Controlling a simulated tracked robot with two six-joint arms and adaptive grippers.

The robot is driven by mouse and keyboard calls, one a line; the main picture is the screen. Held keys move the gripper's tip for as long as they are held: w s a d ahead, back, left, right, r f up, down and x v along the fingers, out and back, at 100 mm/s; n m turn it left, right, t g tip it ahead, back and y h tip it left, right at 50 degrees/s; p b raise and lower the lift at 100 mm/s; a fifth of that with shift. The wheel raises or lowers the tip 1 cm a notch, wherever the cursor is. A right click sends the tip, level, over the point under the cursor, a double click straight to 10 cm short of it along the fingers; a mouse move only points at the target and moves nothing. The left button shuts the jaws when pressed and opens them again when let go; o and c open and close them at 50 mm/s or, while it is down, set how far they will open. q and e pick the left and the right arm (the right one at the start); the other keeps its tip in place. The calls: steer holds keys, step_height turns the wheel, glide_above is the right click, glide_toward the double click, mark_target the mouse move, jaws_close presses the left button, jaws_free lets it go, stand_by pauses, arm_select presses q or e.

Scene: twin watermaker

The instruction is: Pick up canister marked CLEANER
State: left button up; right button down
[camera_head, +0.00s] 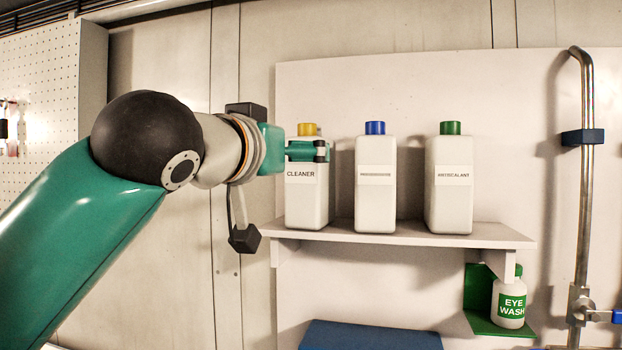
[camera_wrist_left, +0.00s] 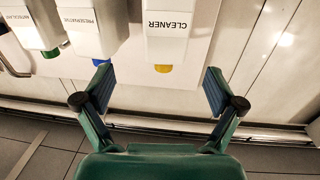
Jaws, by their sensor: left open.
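The white canister marked CLEANER (camera_head: 306,200), with a yellow cap, stands upright at the left end of the shelf. It also shows upside down in the left wrist view (camera_wrist_left: 178,42), its yellow cap pointing down between the finger lines. My left gripper (camera_head: 318,151) reaches in from the left and covers part of the canister's upper body, just below the cap. In the left wrist view my left gripper (camera_wrist_left: 157,82) is open, its two fingers spread wider than the canister, with nothing held. I cannot tell how far the fingertips are from the canister. My right gripper is not in view.
A blue-capped canister (camera_head: 375,200) and a green-capped ANTISCALANT canister (camera_head: 449,205) stand to the right on the same shelf (camera_head: 400,236). An EYE WASH bottle (camera_head: 510,305) sits lower right. A metal pipe (camera_head: 587,190) runs up the right side.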

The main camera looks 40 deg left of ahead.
arm_select(q)
steer(key=p+x, duration=0.5)
steer(key=x, duration=0.7)
steer(key=shift+a+r, duration=0.3)
steer(key=shift+a, duration=0.1)
steer(key=shift+s, duration=0.1)
steer(key=shift+c, duration=0.4)
steer(key=c, duration=1.6)
steer(key=shift+r, duration=0.15)
jaws_close()
